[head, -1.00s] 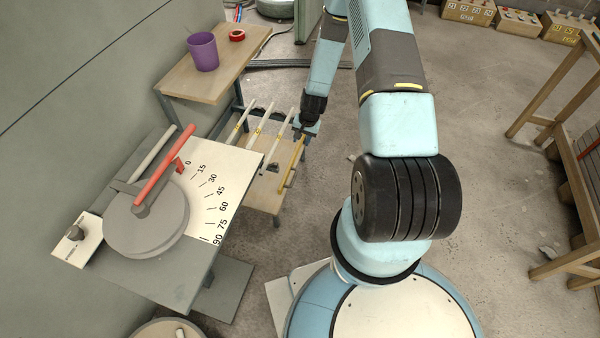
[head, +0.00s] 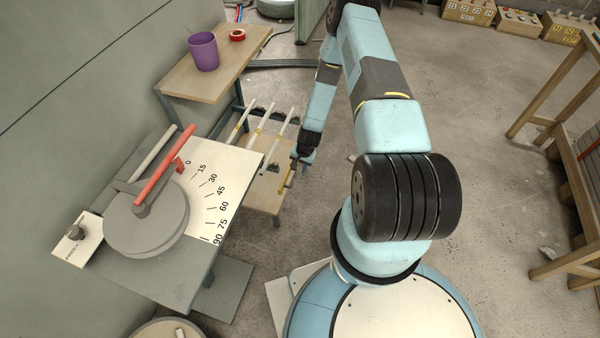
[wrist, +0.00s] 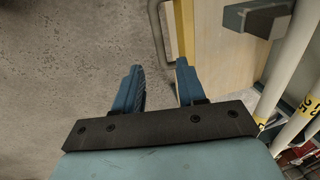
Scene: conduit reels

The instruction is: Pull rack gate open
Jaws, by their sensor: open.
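The rack gate shows as a yellow upright bar (wrist: 184,35) with a grey looped handle (wrist: 156,30) in the wrist view. In the head view the yellow gate bar (head: 287,181) is at the right side of the low rack, its upper part hidden by my gripper (head: 298,161). In the wrist view my gripper (wrist: 159,82) is open, with its two blue fingers apart and nothing held between them. The handle's near end lies just ahead of the fingertips, closer to the right finger. I cannot tell whether they touch.
White conduits (head: 262,125) with yellow tags stand in the rack beside the gate. The bender table (head: 185,275) with a red lever (head: 165,165) is on the left. A shelf (head: 185,80) holds a purple cup (head: 203,51). The floor right of the gate is clear.

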